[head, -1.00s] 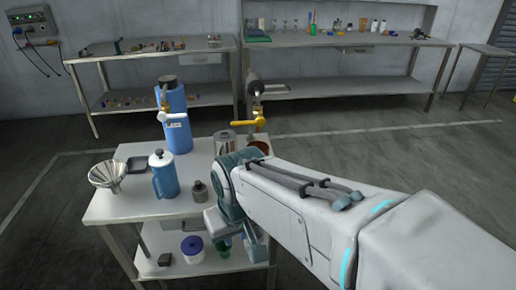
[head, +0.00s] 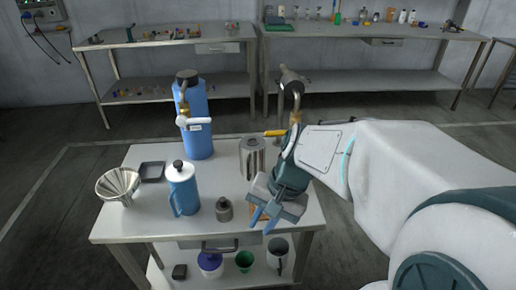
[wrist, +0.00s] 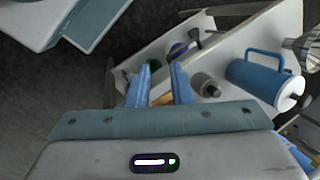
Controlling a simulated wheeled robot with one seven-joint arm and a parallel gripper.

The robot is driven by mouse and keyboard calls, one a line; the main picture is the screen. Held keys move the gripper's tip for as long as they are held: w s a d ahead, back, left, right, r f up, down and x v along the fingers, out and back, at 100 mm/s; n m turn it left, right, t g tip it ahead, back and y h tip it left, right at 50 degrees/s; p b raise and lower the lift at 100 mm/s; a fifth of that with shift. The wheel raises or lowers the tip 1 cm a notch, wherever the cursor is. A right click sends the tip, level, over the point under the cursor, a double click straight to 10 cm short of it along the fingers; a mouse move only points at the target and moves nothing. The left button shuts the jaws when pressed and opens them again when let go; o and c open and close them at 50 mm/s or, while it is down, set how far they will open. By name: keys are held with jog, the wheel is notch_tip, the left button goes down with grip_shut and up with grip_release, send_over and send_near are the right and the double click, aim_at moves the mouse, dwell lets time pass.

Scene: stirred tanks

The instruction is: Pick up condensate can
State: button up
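My gripper (head: 264,220) is over the front right of the small steel table (head: 150,225), pointing down. In the wrist view its two blue fingers (wrist: 161,70) are apart, with nothing held between them. No label marks the condensate can. A silvery metal can (head: 252,157) stands upright on the table behind my gripper, partly hidden by it. A small grey can with a short neck (head: 224,210) stands left of my gripper; it also shows right of the fingers in the wrist view (wrist: 207,86). A brown-orange thing (head: 260,210) is mostly hidden by my gripper.
A blue jug (head: 183,190), a steel funnel (head: 118,186), a black tray (head: 152,171) and a tall blue tank (head: 196,130) stand on the table. A metal pipe with a yellow-handled valve (head: 276,133) rises behind. A purple-lidded tub (head: 210,263) and cups are on the lower shelf.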

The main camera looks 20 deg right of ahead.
jog(key=w+d+f+m+t+y+b, duration=0.25)
jog(key=w+d+m+t, duration=0.2)
jog(key=d+m, duration=0.55)
jog(key=w+d+f+m+t+y+b, duration=0.1)
jog(key=w+d+f+m+t+b, duration=0.15)
jog(key=d+m+t, duration=0.6)
jog(key=w+a+f+m, duration=0.1)
jog(key=w+a, duration=0.1)
jog(key=w, duration=0.2)
jog(key=w+a+f+m+g, duration=0.1)
jog(key=w+a+f, duration=0.1)
jog(key=w, duration=0.1)
jog(key=w+a+f+m+g, duration=0.1)
jog(key=w+a+f, duration=0.1)
jog(key=w, duration=0.2)
jog(key=shift+w+f, duration=0.1)
jog(key=shift+w, duration=0.2)
grip_shut()
